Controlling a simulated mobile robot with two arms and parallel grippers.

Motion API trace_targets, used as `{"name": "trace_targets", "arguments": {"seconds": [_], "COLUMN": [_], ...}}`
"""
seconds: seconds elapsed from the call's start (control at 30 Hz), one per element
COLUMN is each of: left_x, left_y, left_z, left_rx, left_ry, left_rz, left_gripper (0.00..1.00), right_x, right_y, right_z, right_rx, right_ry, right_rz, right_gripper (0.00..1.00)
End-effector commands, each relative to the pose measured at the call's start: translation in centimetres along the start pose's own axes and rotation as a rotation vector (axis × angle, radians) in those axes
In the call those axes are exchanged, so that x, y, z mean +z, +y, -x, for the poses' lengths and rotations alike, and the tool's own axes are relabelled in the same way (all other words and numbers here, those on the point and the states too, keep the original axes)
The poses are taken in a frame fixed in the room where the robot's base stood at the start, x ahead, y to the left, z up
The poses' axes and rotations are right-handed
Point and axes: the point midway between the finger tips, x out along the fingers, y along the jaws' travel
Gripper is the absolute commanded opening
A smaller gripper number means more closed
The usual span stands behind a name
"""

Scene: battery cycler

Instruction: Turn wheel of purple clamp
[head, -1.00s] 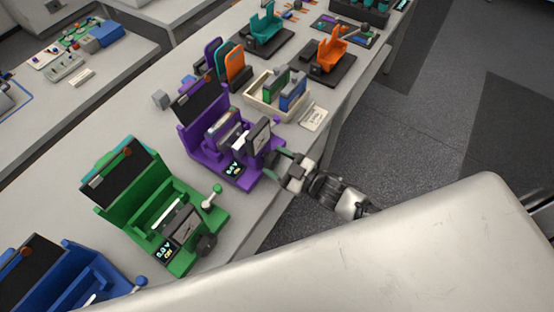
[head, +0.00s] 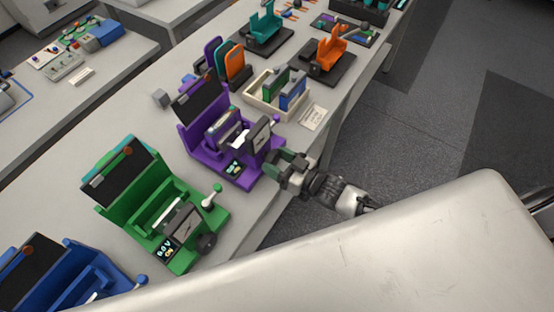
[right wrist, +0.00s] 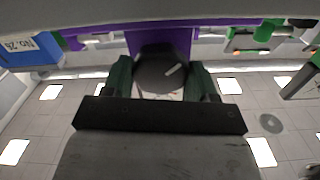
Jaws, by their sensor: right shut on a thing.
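The purple clamp (head: 190,139) stands near the front edge of the long table, with a small lit display (head: 235,168) on its front. My right gripper (head: 277,168) reaches it from the right and is at its front right side. In the right wrist view, the dark round wheel (right wrist: 161,70) with a white mark sits between the two green fingers of my right gripper (right wrist: 161,82), which is shut on it. The gripper hides the wheel in the head view. My left gripper is not in view.
A green clamp (head: 139,210) and a blue clamp (head: 75,275) stand in front of the purple one. A cream tray (head: 262,107) with green and blue pieces and a label card (head: 313,117) lie behind it. The floor right of the table is clear.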

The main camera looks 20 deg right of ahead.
Motion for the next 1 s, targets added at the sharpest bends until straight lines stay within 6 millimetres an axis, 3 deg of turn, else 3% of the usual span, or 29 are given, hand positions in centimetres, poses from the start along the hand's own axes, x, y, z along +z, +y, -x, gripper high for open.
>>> {"name": "trace_targets", "arguments": {"seconds": [0.27, 0.3, 0.47, 0.77, 1.0], "left_x": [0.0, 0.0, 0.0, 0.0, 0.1], "left_y": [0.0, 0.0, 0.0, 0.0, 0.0], "left_z": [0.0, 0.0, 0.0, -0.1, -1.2], "left_rx": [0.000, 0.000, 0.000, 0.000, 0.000], "left_ry": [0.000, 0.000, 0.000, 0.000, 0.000], "left_rz": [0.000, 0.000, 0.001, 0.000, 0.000], "left_gripper": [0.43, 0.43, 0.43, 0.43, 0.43], "right_x": [0.2, 0.2, 0.1, 0.1, 0.5], "right_y": [-0.1, -0.1, 0.0, 0.0, 0.0], "right_z": [0.1, 0.1, 0.1, 0.3, 4.0], "right_rx": [0.000, 0.000, 0.000, 0.000, 0.000], "right_ry": [-0.004, -0.004, -0.003, -0.002, -0.006], "right_rz": [-0.001, -0.001, 0.000, 0.001, 0.000], "right_gripper": [0.34, 0.61, 0.84, 0.84, 0.84]}}
